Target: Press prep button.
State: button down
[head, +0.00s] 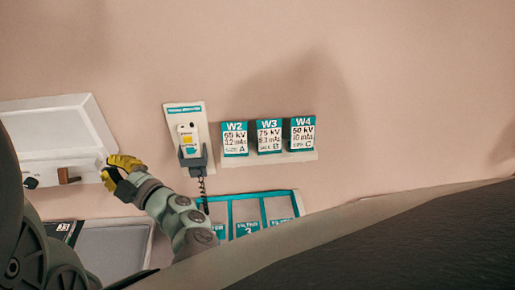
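A white hand switch (188,134) sits upright in a dark holder (194,158) on a white wall plate with a teal header. It has a yellow patch near its middle and small lettering too blurred to read; I cannot tell for sure which part is the prep button. A coiled dark cord hangs below it. My gripper (107,170), with yellow fingers, is to the left of the hand switch and lower, apart from it. Its fingers look spread with a gap between them, and nothing shows between them.
A white box-like unit (55,125) with a dark knob and brown block is behind my gripper at left. Cards W2, W3 and W4 stand on a wall shelf (270,160) to the right. Below is a teal-framed rack (262,194). A dark padded surface (420,245) fills the lower right.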

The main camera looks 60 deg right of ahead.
aim_at(188, 140)
jog(key=s+d+f+m+g+h+b, duration=0.2)
jog(key=s+d+f+h, duration=0.3)
jog(key=d+f, duration=0.4)
jog(key=shift+s+d+f+g+b, duration=0.4)
jog(key=shift+d+g, duration=0.4)
jog(key=shift+d, duration=0.3)
jog(key=w+d+b, duration=0.2)
jog(key=w+d, duration=0.4)
jog(key=shift+d, duration=0.3)
jog(key=c, duration=1.6)
grip_release()
grip_shut()
